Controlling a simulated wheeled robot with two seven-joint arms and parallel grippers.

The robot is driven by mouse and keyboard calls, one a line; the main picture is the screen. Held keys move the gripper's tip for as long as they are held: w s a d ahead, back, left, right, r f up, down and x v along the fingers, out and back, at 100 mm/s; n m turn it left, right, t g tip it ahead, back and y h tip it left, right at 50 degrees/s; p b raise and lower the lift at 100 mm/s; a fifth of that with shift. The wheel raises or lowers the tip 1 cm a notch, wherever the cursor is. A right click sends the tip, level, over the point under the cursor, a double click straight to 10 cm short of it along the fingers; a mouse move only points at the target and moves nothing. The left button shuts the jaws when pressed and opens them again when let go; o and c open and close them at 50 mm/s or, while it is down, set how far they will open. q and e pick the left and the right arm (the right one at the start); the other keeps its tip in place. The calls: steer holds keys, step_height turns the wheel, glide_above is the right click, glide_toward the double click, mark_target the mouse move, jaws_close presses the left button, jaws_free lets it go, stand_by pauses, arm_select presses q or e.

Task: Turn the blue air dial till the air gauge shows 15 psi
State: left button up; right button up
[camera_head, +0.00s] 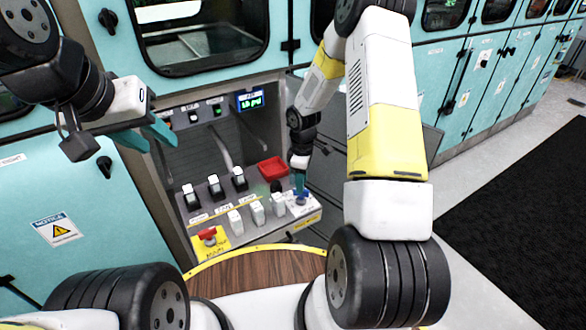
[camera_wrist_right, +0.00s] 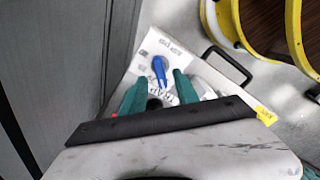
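The blue air dial (camera_wrist_right: 159,66) sits on a light panel in the right wrist view, its pointed handle lying just past my fingertips. In the head view the dial (camera_head: 301,194) is partly hidden at the panel's right end. My right gripper (camera_wrist_right: 160,78) has its two green fingers apart, one to each side of the dial's near end, with no clear contact. It also shows in the head view (camera_head: 300,184), above the dial. The air gauge (camera_head: 250,101) is a lit display whose digits I cannot read surely. My left gripper (camera_head: 146,133) is open and empty, left of the panel.
The panel holds black-and-white switches (camera_head: 214,187), white switches (camera_head: 257,212) and a red knob (camera_head: 208,235) on a yellow plate. A red tray (camera_head: 272,168) lies behind the dial. A black handle (camera_wrist_right: 228,63) stands beside the panel edge.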

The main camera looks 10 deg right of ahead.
steer(key=shift+r, duration=2.4)
steer(key=shift+r, duration=0.15)
steer(key=s+r+m+t, duration=0.2)
steer(key=s+r+m, duration=0.15)
steer(key=r, duration=0.75)
steer(key=s+r+m+t, duration=0.1)
steer(key=s+r+m, duration=0.3)
steer(key=r, duration=0.7)
steer(key=s+a+r+m+t+y, duration=0.1)
steer(key=s+r+m, duration=0.1)
steer(key=s+r, duration=0.3)
steer(key=s+a+r+m+t+y, duration=0.1)
steer(key=s+r, duration=0.4)
steer(key=s, duration=0.6)
steer(key=shift+s+a+m+t, duration=0.15)
steer(key=shift+s+m+t, duration=0.1)
steer(key=shift+m+t, duration=0.55)
